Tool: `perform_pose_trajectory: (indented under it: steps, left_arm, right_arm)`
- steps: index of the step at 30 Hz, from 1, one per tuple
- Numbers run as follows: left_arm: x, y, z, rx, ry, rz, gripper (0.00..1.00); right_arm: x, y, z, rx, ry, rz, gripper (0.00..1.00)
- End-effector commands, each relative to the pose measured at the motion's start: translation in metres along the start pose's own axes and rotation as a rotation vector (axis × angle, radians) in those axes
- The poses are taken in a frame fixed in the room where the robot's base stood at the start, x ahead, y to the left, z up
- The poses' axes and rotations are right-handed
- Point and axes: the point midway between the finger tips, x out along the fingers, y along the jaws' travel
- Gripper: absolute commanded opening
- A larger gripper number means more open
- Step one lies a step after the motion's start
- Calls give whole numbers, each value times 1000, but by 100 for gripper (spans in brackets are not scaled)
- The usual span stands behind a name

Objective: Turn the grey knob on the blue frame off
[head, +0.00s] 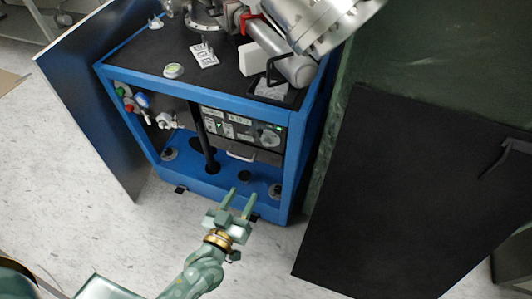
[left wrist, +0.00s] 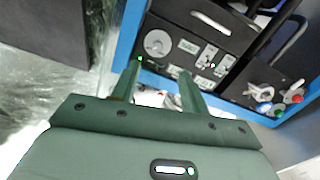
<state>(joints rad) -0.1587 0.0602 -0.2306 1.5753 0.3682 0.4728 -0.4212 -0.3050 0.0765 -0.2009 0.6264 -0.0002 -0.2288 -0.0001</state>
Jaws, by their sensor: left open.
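The blue frame (head: 112,73) is an open cabinet with a black top. A round grey dial (head: 268,137) sits on its inner control panel, and also shows in the left wrist view (left wrist: 158,43). A silver-grey knob-like fitting (head: 165,120) is at the cabinet's left, near green, red and blue knobs. I cannot tell for certain which one is the grey knob, or its setting. My left gripper (head: 242,194) is open and empty, in front of the cabinet's lower front edge, apart from both. In the left wrist view its fingers (left wrist: 160,72) point towards the panel.
An open panel door (head: 92,105) stands at the cabinet's left. A large black panel (head: 400,200) is at the right. Metal vacuum parts (head: 310,30) stand on the top. A dark upright post (head: 204,140) stands inside the cabinet. The pale floor in front is clear.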

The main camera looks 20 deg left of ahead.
Motion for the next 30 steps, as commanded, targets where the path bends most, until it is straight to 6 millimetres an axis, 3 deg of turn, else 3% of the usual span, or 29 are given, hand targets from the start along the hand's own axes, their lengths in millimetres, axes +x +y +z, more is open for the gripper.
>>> perform_pose_trajectory:
  steps: [7,15,21,30]
  left_arm:
    - [34,0,-14,-17,53,-8,45]
    - [104,-1,-13,-18,48,-9,45]
    - [145,-1,-16,-18,46,-8,45]
    - [168,-1,-20,-15,46,-7,45]
  right_arm:
    - [12,8,3,-10,-16,8,36]
    - [26,26,-2,-60,-42,31,36]
    - [34,35,-6,-90,-59,43,36]
    - [37,40,-9,-107,-67,51,36]
